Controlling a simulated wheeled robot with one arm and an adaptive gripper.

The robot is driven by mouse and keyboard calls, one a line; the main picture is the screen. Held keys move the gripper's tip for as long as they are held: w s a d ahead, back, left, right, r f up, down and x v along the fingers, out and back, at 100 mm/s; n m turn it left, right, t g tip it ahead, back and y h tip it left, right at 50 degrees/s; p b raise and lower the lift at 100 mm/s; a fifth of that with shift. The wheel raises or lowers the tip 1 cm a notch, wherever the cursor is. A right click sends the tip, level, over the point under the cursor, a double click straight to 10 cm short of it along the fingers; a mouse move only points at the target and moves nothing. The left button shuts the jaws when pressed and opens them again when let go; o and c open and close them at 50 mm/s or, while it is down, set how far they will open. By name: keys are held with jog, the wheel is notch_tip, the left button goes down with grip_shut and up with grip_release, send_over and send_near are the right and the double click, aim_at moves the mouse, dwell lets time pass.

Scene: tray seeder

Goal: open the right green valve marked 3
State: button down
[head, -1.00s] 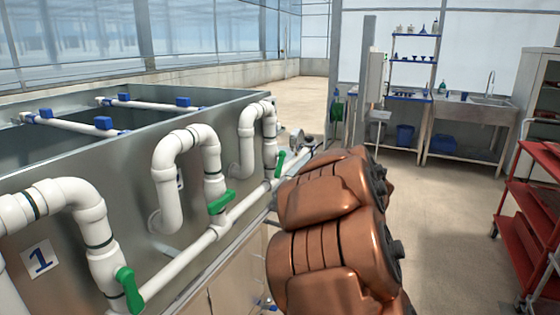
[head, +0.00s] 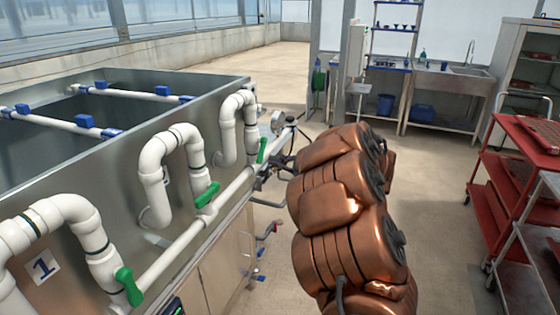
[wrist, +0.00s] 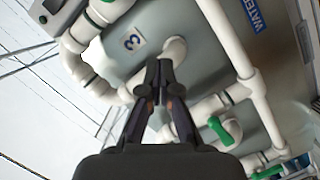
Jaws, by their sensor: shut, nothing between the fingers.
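The far right green valve handle (head: 262,150) sits low on the third white pipe loop (head: 238,125), at the tank's far end. Its number is not readable in the head view. In the wrist view, a plate marked 3 (wrist: 131,41) is on the grey tank wall, near a white pipe. A green handle (wrist: 220,130) shows lower right of my gripper (wrist: 160,70); I cannot tell which valve it belongs to. My gripper is shut and empty, in front of the tank wall and apart from that handle. In the head view my arm hides most of the gripper.
Two nearer green handles, the middle one (head: 207,194) and the one by plate 1 (head: 129,286), sit along the long white pipe (head: 180,245). A red cart (head: 510,165) stands right. Open floor lies between cart and tank.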

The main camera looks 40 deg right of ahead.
aim_at(262, 160)
jog(key=x, duration=0.2)
jog(key=p+x, duration=0.1)
jog(key=x, duration=0.1)
jog(key=d+x, duration=0.1)
jog(key=x, duration=0.2)
jog(key=shift+w+a+f+p, duration=0.1)
jog(key=shift+w+f+p, duration=0.15)
jog(key=shift+p, duration=0.05)
jog(key=shift+w+d+f+p, duration=0.2)
jog(key=shift+w+d+f, duration=0.1)
jog(key=shift+d+f, duration=0.2)
jog(key=shift+w+d+f+p, duration=0.2)
jog(key=shift+w+d+f, duration=0.1)
jog(key=shift+d+f, duration=0.2)
jog(key=shift+a, duration=0.1)
jog(key=shift+f+b, duration=0.2)
jog(key=shift+b, duration=0.65)
